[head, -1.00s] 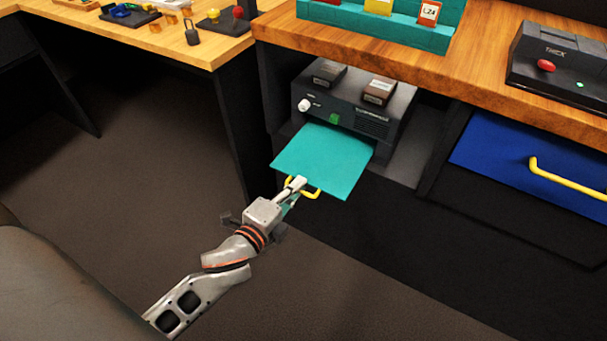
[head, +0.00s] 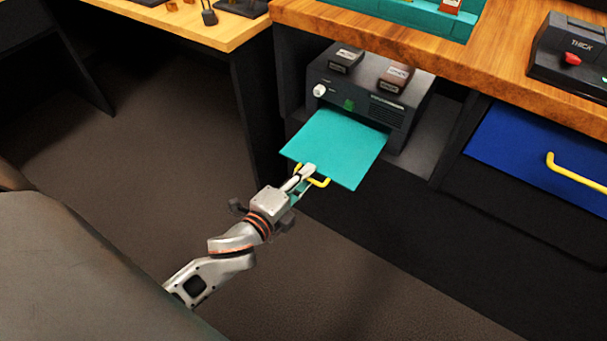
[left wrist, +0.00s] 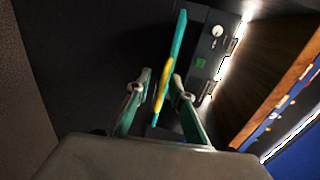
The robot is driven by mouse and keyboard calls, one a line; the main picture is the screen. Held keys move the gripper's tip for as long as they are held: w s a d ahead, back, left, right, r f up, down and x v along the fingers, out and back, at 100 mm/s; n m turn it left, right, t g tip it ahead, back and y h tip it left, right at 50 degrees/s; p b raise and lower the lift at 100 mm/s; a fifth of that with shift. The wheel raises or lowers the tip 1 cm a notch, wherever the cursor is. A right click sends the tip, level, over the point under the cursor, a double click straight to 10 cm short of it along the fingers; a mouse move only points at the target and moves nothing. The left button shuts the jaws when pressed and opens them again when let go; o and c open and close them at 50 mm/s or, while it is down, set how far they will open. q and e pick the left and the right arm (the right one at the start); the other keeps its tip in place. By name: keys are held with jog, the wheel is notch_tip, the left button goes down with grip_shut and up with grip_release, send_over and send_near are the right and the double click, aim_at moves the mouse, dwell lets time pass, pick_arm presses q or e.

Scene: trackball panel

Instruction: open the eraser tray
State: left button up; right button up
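The tray (head: 340,145) is a flat teal panel. It sticks well out of the front of a dark box (head: 400,112) under the wooden worktop. A yellow handle (head: 322,183) is on its front edge. My left gripper (head: 307,172) is at the left part of this handle and seems shut on it. In the left wrist view the yellow handle (left wrist: 165,80) and the teal panel edge (left wrist: 180,35) run between the two fingers, which stand close on either side. The exact finger contact is hard to see. My right gripper is not in view.
Two small dark labelled blocks (head: 346,58) lie on the box, with a white knob (head: 319,90) and green button (head: 349,105) on its front. A blue drawer (head: 510,145) with a yellow handle is at the right. The floor (head: 170,140) at left is clear.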

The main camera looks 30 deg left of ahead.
pick_arm(q)
jog(key=v, duration=1.2)
dwell(0.3)
